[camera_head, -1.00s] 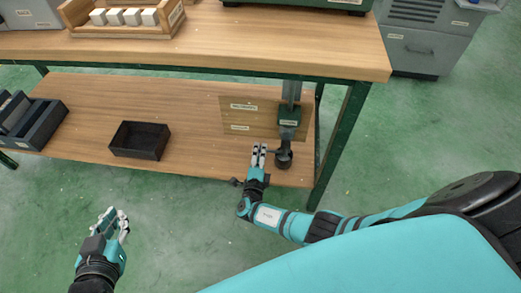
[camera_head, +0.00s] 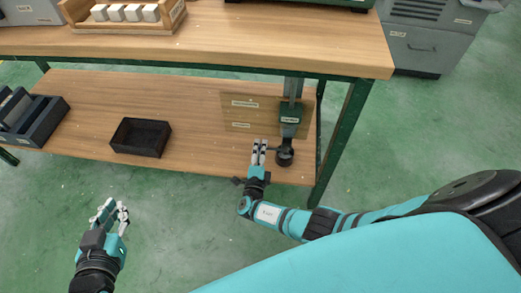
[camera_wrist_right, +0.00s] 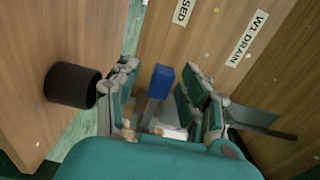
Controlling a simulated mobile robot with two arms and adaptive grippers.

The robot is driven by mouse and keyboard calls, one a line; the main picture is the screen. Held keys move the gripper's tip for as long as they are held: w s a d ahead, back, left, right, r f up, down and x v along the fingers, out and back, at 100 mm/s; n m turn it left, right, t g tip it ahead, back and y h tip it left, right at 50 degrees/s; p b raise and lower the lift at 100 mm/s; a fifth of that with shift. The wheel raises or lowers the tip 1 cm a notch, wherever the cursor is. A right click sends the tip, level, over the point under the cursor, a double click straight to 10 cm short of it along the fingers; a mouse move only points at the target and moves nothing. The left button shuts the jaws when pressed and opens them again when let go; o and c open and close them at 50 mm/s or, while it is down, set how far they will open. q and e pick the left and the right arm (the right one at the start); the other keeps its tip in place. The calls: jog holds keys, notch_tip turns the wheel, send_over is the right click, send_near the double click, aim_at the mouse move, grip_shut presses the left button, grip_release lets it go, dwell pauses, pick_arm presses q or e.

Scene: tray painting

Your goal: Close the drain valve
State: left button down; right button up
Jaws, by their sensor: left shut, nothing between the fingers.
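The drain valve is a dark green labelled body (camera_head: 290,117) on a grey pipe, with a round black part (camera_head: 284,157) below, by the lower shelf's right end. My right gripper (camera_head: 259,146) is just left of the black part, fingers pointing at the board behind. In the right wrist view its fingers are apart, and a blue block (camera_wrist_right: 161,80), perhaps the valve's handle, shows between them; I cannot tell whether they touch it. A black cylinder (camera_wrist_right: 72,85) is left of the fingers. My left gripper (camera_head: 117,214) is shut and empty over the floor at lower left.
A wooden board (camera_head: 240,116) with labels stands behind the valve; the wrist view shows a "W1 DRAIN" label (camera_wrist_right: 248,38) and one ending "SED" (camera_wrist_right: 182,12). A black bin (camera_head: 141,137) sits on the lower shelf (camera_head: 195,115). A green table leg (camera_head: 341,140) stands right of the valve.

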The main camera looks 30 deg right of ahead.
jog(key=v, duration=1.2)
dwell(0.4)
